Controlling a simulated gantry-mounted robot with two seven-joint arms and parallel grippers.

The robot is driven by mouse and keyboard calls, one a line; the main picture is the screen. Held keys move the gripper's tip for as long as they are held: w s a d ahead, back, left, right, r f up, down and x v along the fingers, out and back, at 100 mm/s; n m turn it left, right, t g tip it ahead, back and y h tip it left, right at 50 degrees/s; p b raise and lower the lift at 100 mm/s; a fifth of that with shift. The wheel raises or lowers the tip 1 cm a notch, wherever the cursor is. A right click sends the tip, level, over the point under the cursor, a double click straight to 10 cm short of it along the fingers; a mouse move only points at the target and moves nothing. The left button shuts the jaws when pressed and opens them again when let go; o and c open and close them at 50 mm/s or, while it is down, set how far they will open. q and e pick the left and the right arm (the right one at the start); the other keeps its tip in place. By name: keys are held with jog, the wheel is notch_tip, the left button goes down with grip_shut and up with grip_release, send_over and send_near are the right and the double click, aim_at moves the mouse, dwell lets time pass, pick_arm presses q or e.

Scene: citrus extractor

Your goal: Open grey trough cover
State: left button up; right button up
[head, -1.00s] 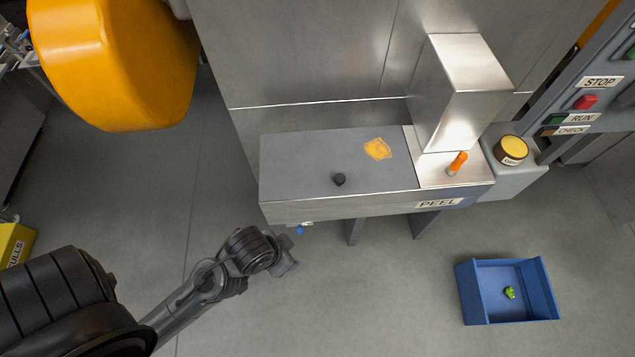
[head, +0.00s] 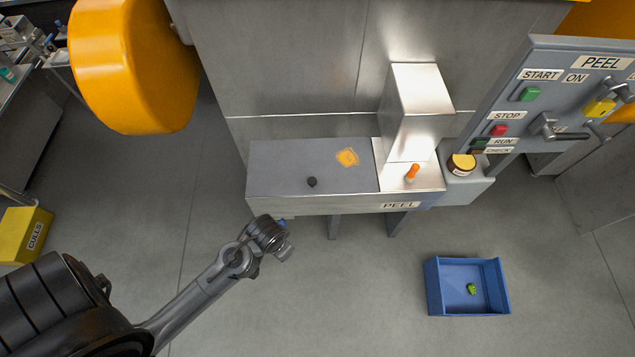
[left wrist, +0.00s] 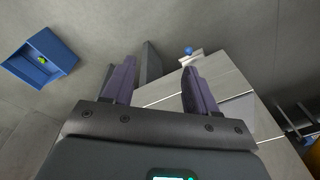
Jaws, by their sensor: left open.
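The grey trough cover (head: 283,172) lies flat and closed on the trough marked PEEL in the head view. It has a small black knob (head: 312,182) near its front edge and an orange patch at its right. My left gripper (head: 286,252) is in front of and below the trough's left end, apart from the cover. In the left wrist view my left gripper (left wrist: 158,90) shows two fingers spread with nothing between them. The knob does not show in the left wrist view. My right gripper is in neither view.
A control panel (head: 560,100) stands at the right. A blue bin (head: 435,290) with a green item sits on the floor. Open floor lies in front of the trough.

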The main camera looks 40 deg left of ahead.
pick_arm(q)
jog(key=w+a+f+n+g+p, duration=0.1)
jog(key=w+a+f+p, duration=0.1)
jog(key=w+a, duration=0.1)
notch_tip(320, 180, up, 8)
jog(key=r+n+p, duration=0.1)
jog(key=n+p, duration=0.2)
jog(key=p, duration=0.4)
send_over(312, 181)
jog(key=shift+h, duration=0.4)
notch_tip(312, 181, down, 11)
jog(key=b, duration=0.3)
jog(key=shift+r+b, duration=0.1)
jog(key=shift+b, duration=0.2)
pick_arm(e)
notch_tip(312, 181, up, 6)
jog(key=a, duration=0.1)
pick_arm(q)
jog(key=shift+n, duration=0.3)
grip_shut()
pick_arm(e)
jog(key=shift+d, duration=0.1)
